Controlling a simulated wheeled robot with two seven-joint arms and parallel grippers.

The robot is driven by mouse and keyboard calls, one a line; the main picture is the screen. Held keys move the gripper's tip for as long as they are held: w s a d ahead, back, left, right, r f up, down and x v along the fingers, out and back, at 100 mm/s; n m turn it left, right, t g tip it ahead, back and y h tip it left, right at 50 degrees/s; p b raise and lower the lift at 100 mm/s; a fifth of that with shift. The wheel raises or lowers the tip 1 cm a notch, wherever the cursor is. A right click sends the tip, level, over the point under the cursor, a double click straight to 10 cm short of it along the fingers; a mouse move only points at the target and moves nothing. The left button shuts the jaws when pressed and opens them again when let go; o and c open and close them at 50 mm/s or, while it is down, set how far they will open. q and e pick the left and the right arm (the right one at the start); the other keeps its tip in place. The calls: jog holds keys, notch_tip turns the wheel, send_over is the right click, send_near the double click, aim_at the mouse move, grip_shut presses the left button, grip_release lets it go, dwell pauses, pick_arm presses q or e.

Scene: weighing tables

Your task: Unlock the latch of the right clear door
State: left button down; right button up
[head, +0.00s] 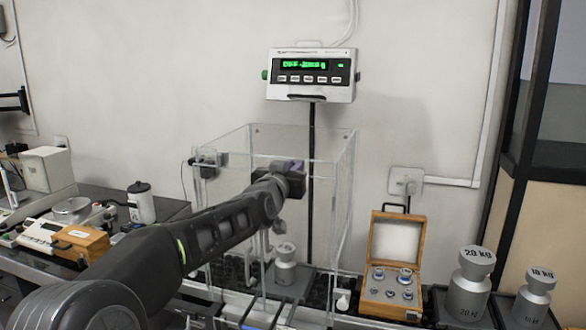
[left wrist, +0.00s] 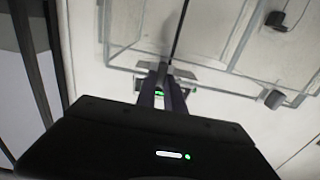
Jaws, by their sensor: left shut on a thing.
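A clear box (head: 225,150) stands behind my left arm, with a tall pole at its back. Its clear panels and their edges also show in the left wrist view (left wrist: 235,48). My left gripper (head: 291,168) is at the upper front of the box, right of its middle. In the left wrist view its dark fingers (left wrist: 162,92) are closed around a small pale fitting at the panel's edge, which appears to be the right door's latch (left wrist: 172,70). The fingers hide most of it. My right gripper is not in view.
A metal weight (head: 286,268) stands low inside the box. A scale display (head: 310,75) is above it. A wooden case of small weights (head: 392,268) and two large weights (head: 470,285) stand right. A side table with instruments (head: 75,215) is left.

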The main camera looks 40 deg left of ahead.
pick_arm(q)
jog(key=shift+d+m, duration=0.1)
jog(key=shift+m, duration=0.3)
jog(key=m+p, duration=0.1)
jog(key=m, duration=0.4)
jog(key=m+p, duration=0.2)
jog(key=m, duration=0.4)
jog(key=f+m+p, duration=0.1)
jog(key=m+p, duration=0.1)
jog(key=m, duration=0.4)
jog(key=shift+w+d, duration=0.15)
jog(key=shift+d, duration=0.2)
jog(key=c, duration=1.4)
grip_release()
jog(key=shift+c, duration=0.2)
jog(key=shift+r, duration=0.1)
